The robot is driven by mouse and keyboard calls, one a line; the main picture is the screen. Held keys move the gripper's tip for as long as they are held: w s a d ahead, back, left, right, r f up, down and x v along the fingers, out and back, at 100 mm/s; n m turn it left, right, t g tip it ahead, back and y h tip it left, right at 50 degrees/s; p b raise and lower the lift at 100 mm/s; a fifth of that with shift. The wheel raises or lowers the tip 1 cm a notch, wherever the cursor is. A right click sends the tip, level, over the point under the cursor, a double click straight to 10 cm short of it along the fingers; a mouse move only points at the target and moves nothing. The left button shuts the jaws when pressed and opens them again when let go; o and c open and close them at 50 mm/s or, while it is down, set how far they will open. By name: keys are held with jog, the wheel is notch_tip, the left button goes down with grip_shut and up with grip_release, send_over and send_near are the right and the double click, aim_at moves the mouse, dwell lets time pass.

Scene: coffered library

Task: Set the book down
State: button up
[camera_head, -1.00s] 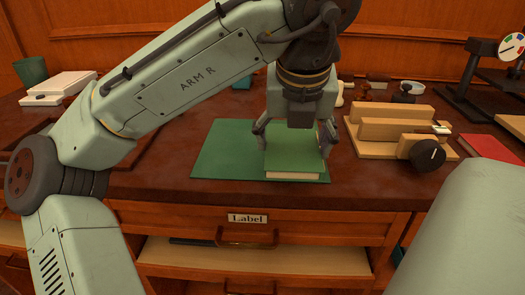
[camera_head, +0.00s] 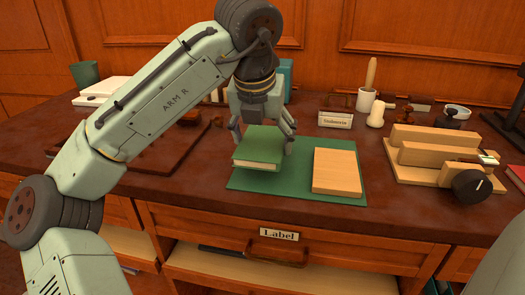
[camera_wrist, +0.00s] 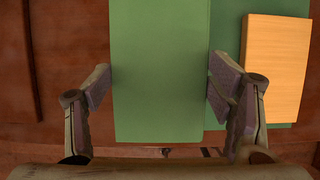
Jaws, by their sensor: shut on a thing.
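The green book (camera_head: 257,148) has pale pages along its front edge. My gripper (camera_head: 264,133) is shut on the book, with one finger at each side. The book is level over the left part of the green mat (camera_head: 290,187). It appears slightly raised, but its underside is hidden. In the wrist view the book (camera_wrist: 160,70) fills the space between the fingers (camera_wrist: 161,85), and the mat (camera_wrist: 227,30) shows to its right. A light wooden board (camera_head: 338,172) lies on the mat's right half, beside and apart from the book; it also shows in the wrist view (camera_wrist: 275,65).
A wooden block fixture with a black knob (camera_head: 472,186) stands right of the mat. Behind are a small labelled card holder (camera_head: 335,119), a cream piece (camera_head: 376,114) and a white cup (camera_head: 365,100).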

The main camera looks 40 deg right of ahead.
aim_at(261, 146)
jog(key=shift+f, duration=1.75)
jog(key=shift+f, duration=0.2)
jog(key=o, duration=1.2)
jog(key=shift+r, duration=0.15)
jog(key=p+v, duration=0.1)
jog(key=v, duration=1.1)
jog(key=shift+r, duration=0.1)
